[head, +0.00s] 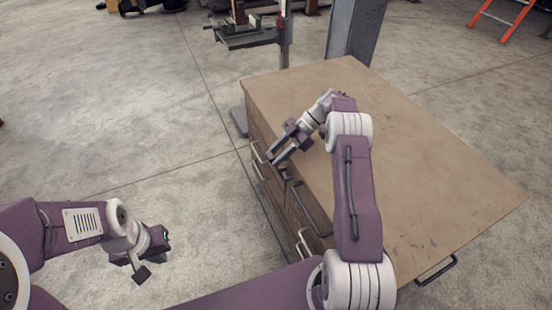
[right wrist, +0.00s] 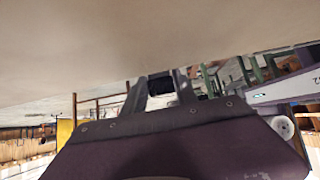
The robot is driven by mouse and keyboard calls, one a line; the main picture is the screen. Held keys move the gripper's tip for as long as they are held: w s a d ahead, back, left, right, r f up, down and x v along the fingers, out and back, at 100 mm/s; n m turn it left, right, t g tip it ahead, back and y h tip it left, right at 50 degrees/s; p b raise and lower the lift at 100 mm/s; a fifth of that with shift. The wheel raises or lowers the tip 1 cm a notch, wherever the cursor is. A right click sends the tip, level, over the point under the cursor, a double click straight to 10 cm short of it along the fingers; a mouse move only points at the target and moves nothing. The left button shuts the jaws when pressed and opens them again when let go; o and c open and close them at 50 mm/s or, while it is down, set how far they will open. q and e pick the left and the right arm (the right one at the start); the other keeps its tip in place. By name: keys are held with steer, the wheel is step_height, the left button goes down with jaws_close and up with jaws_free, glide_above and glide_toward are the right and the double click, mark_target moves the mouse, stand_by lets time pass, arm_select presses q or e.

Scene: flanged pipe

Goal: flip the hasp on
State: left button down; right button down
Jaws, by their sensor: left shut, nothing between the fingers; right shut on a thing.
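My right gripper (head: 276,158) is at the upper front edge of the wooden cabinet (head: 400,150), beside the upper drawer handles. In the right wrist view its fingers (right wrist: 160,98) are shut on a small dark part (right wrist: 160,83), which may be the hasp; its shape is mostly hidden. A dark grey bar (head: 310,210) is on the cabinet front, to the right of the gripper; I cannot tell whether it belongs to the hasp. My left gripper (head: 141,274) is shut and empty over the floor, left of the cabinet and apart from it.
The cabinet front has pale drawer handles (head: 303,244), and a dark handle (head: 436,271) is on its near right side. The cabinet top is bare. A grey post (head: 355,30) and a machine stand (head: 248,35) are behind it. Open concrete floor lies to the left.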

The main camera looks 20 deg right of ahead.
arm_select(q)
steer(key=shift+d+f, duration=0.25)
steer(key=shift+d, duration=0.1)
arm_select(e)
steer(key=shift+d+f, duration=0.2)
steer(key=shift+d, duration=0.35)
steer(key=c, duration=1.1)
jaws_free()
steer(key=shift+o, duration=0.7)
steer(key=shift+d, duration=0.2)
arm_select(q)
steer(key=shift+w+d, duration=0.1)
steer(key=shift+d, duration=0.05)
arm_select(e)
steer(key=shift+a+r, duration=0.1)
